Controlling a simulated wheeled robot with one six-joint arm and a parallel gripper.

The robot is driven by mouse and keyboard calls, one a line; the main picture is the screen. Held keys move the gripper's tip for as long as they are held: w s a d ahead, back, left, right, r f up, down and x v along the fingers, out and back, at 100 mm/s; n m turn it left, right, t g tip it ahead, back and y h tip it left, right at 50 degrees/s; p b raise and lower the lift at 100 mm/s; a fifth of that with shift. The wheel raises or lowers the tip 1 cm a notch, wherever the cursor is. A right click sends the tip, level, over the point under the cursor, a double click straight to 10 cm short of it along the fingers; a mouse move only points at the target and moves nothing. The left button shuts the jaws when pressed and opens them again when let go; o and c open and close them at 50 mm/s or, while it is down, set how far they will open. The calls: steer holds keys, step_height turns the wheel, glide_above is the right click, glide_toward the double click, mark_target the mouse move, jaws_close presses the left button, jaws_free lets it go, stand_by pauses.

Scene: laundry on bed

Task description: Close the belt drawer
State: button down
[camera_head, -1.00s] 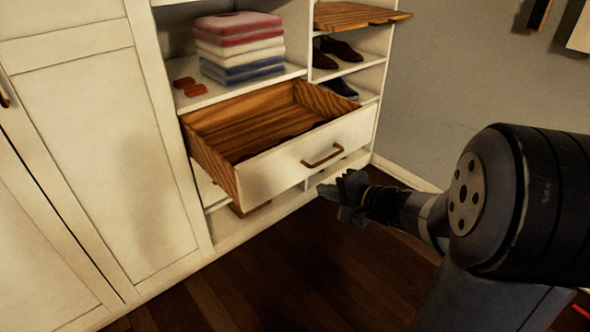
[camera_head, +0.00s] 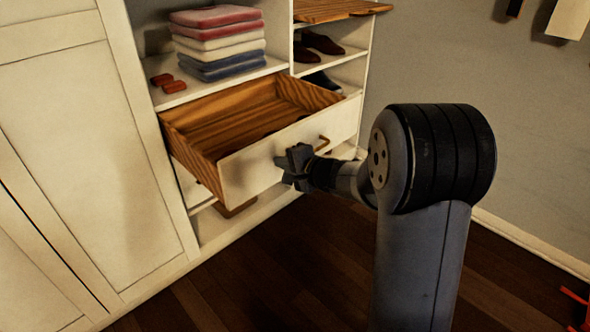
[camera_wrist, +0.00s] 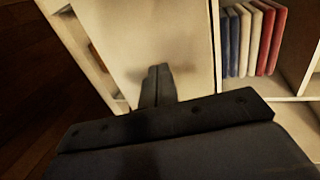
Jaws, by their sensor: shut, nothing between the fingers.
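The open drawer (camera_head: 246,173) has a white front and a wooden inside. It is pulled out of the white wardrobe, and its inside looks mostly empty, with something dark at the bottom partly hidden by the front panel.
Folded towels (camera_head: 219,42) and small red items (camera_head: 168,83) lie on the shelf above the drawer. Shoes (camera_head: 318,44) sit on shelves to the right, under a wooden pull-out board (camera_head: 335,10). Another wooden drawer (camera_head: 236,209) sticks out slightly below. The dark floor in front is clear.

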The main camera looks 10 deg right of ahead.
steer(key=shift+w+a, duration=0.3)
steer(key=shift+w, duration=0.1)
